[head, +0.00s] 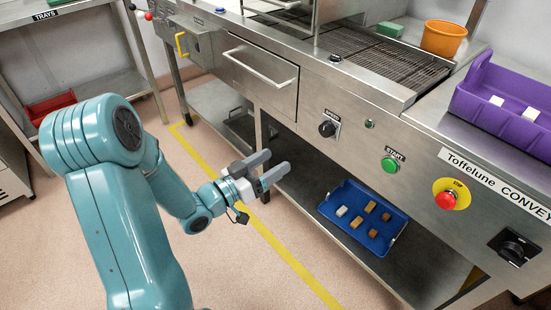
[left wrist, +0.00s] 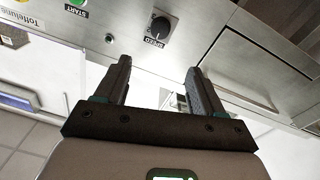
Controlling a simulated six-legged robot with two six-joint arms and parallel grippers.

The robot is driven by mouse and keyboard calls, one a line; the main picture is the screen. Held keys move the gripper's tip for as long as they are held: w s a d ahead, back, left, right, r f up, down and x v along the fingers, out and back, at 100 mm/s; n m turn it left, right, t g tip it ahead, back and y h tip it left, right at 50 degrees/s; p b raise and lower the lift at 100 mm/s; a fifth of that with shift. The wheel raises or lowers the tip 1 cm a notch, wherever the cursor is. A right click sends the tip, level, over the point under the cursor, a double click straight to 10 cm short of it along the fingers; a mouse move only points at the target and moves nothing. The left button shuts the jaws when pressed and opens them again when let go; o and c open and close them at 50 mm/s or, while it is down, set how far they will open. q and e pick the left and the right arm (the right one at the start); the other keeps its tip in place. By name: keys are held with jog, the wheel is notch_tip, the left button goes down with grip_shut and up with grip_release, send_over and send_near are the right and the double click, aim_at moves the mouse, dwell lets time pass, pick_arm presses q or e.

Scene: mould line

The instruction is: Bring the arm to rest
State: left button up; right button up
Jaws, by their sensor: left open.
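My left arm comes in from the left in the head view. Its gripper (head: 266,170) is open, with nothing seen between the fingers. It hangs in the air in front of the steel conveyor machine (head: 320,135), at about the height of its lower front. In the left wrist view my open gripper (left wrist: 160,85) points toward the machine's front, with the speed knob (left wrist: 160,26) beyond the fingertips. My right arm and gripper are not in view.
A blue tray (head: 334,207) with several small blocks lies on the machine's lower shelf. A purple tray (head: 466,101) with white pieces and an orange tub (head: 443,38) stand on top. A red emergency button (head: 446,200) sticks out in front. The floor left of the yellow line (head: 285,255) looks clear.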

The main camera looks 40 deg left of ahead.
pick_arm(q)
jog(key=shift+d, duration=0.1)
jog(key=w+d+f+g+h, duration=0.3)
jog(key=d+f, duration=0.4)
jog(key=d, duration=0.3)
jog(key=w+d+f+g+h, duration=0.2)
jog(key=d+f, duration=0.4)
jog(key=d, duration=0.4)
jog(key=s+d+f+g+y, duration=0.1)
jog(key=s+d+f+g, duration=0.25)
jog(key=f, duration=0.35)
jog(key=s+d+f+g+y, duration=0.1)
jog(key=s+d+f+g, duration=0.25)
jog(key=f, duration=0.35)
jog(key=s+a+f+n+g+y, duration=0.1)
jog(key=s+f+g, duration=0.15)
jog(key=s, duration=0.25)
jog(key=s+a+f+g, duration=0.1)
jog(key=s+f+g, duration=0.15)
jog(key=s, duration=0.25)
notch_tip(320, 180, up, 22)
jog(key=g+p, duration=0.1)
jog(key=p, duration=2.1)
jog(key=shift+s+d+r, duration=0.2)
jog(key=shift+s+d, duration=0.05)
jog(key=shift+s, duration=0.05)
